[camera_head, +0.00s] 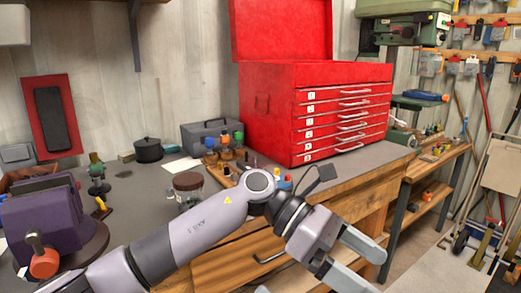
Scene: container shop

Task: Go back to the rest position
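My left gripper (376,272) is at the end of the arm that comes in from the lower left. It hangs in front of the workbench's front edge, right of the picture's middle. Its two pale fingers are spread apart with nothing between them. The arm reaches across the workbench (360,165) and bends near the middle, hiding part of the bench top and drawer front. I cannot make out my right gripper; a small pale piece at the bottom edge is too cut off to identify.
A red tool chest (270,110) stands at the back of the bench. A purple vise (45,220) is at the left, near my arm. A jar (188,186) and several small bottles stand behind the arm. A lower wooden bench (440,160) and floor are at the right.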

